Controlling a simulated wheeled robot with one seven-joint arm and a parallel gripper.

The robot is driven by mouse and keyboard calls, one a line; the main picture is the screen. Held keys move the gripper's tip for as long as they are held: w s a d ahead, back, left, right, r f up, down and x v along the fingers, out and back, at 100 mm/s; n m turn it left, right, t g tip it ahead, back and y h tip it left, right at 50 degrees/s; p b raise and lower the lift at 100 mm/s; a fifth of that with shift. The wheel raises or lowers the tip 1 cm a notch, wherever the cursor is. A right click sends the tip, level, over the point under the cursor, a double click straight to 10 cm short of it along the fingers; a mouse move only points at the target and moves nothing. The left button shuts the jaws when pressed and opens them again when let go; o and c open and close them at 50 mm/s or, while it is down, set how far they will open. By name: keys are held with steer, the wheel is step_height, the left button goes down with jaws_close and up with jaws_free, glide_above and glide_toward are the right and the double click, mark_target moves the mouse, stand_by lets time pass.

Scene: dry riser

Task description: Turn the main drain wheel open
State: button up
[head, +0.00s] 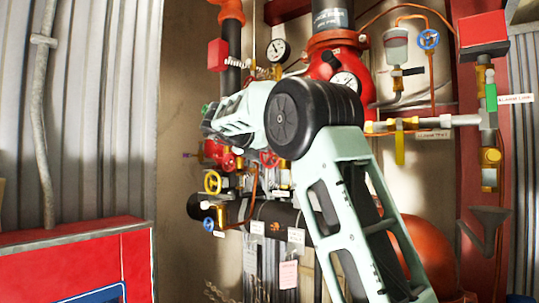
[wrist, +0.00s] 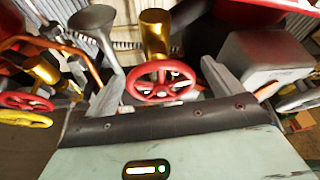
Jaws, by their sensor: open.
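A red spoked handwheel (wrist: 160,82) sits below a brass valve body (wrist: 156,35) in the wrist view, straight ahead of my gripper. No readable label shows whether it is the main drain wheel. My gripper (wrist: 161,88) is open, with grey finger parts left and right of the wheel; I cannot tell whether they touch it. In the head view a red wheel (head: 268,158) is partly hidden behind my arm. My fingertips cannot be made out there.
Another red wheel (wrist: 28,101) and a yellow wheel (wrist: 25,119) lie left in the wrist view. A grey funnel (wrist: 93,19) and a grey box (wrist: 265,60) flank the brass valve. Pipes, gauges and a blue wheel (head: 429,39) crowd the head view.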

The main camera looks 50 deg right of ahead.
steer(key=c, duration=1)
